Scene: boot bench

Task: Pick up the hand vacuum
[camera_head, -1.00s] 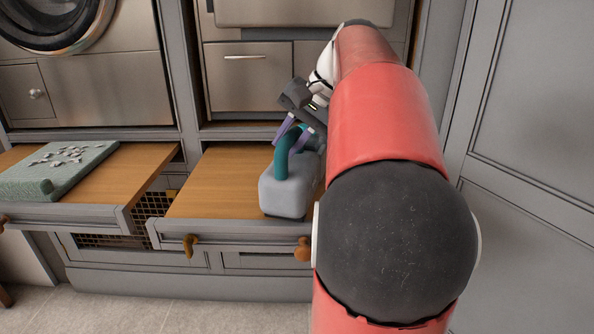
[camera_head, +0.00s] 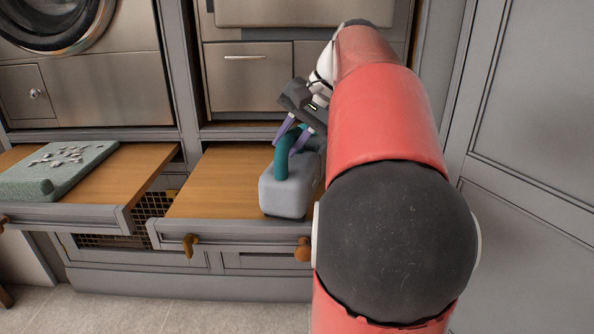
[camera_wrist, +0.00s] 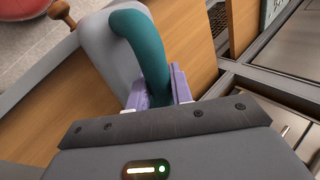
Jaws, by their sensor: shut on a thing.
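The hand vacuum (camera_head: 286,192) has a grey body and a teal curved handle (camera_head: 283,160). It sits upright at the right end of the open wooden-topped drawer, near its front edge. My gripper (camera_head: 300,138) reaches down to it from above and behind, with its purple fingers at the handle. In the wrist view the fingers (camera_wrist: 159,90) are closed around the teal handle (camera_wrist: 150,50), with the grey body (camera_wrist: 105,50) beyond. My arm hides part of the vacuum's right side.
A second pulled-out drawer (camera_head: 150,165) at the left carries a green mat (camera_head: 75,160) with small grey pieces. The drawer surface (camera_head: 220,180) left of the vacuum is bare. A tall grey cabinet door (camera_head: 530,120) stands close on the right.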

